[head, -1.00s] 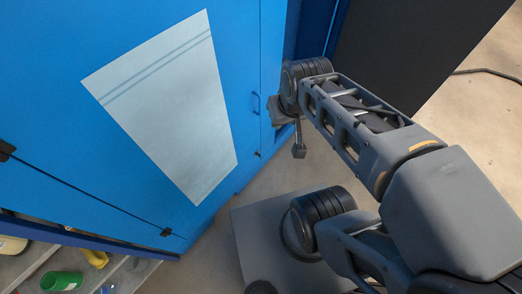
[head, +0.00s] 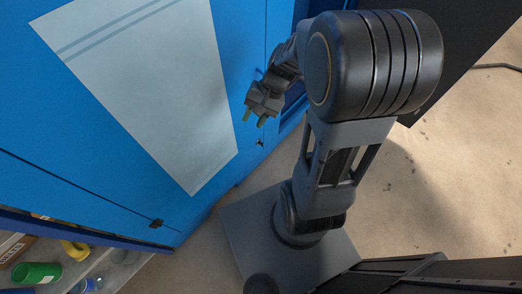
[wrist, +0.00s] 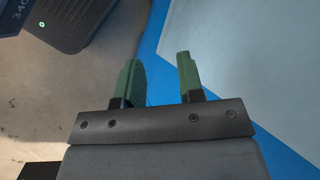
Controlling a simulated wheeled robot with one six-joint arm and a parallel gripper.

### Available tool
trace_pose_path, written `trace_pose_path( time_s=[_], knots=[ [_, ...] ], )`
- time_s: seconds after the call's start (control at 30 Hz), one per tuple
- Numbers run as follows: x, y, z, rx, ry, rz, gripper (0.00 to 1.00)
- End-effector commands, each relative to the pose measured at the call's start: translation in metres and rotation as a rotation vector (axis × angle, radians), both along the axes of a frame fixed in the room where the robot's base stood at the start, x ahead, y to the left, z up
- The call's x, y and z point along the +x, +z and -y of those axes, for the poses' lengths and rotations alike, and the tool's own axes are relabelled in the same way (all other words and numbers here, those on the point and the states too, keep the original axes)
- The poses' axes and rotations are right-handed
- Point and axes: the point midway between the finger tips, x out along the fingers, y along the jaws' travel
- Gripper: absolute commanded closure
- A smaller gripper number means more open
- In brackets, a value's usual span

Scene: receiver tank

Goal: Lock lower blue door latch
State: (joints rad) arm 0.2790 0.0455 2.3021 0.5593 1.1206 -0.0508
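The blue door (head: 60,130) carries a large pale panel and fills the left of the head view. A small dark fitting (head: 260,142), perhaps the lower latch, sits low near the door's right edge; whether it is locked cannot be told. No latch can be made out there, and the door handle is hidden in the head view.
Another small dark fitting (head: 156,222) is on the door's lower seam. Below stands an open shelf with a green cup (head: 36,272) and a yellow bottle (head: 75,249). A dark panel (head: 470,40) stands at upper right. Concrete floor (head: 420,190) is clear at right.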

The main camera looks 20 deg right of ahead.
Motion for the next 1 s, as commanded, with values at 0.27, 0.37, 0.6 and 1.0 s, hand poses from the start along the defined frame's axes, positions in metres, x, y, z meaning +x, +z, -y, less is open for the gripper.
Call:
trace_pose_path(
  time_s=[0.27, 0.37, 0.6, 1.0],
  knots=[
    [0.057, -0.187, 0.036, 0.553, -0.525, -0.284, 0.65],
    [0.072, -0.251, 0.060, 0.743, -0.726, -0.329, 0.65],
    [0.081, -0.394, 0.120, 1.106, -1.166, -0.338, 0.65],
    [0.060, -0.507, 0.164, 1.338, -1.527, -0.267, 0.65]
  ],
)
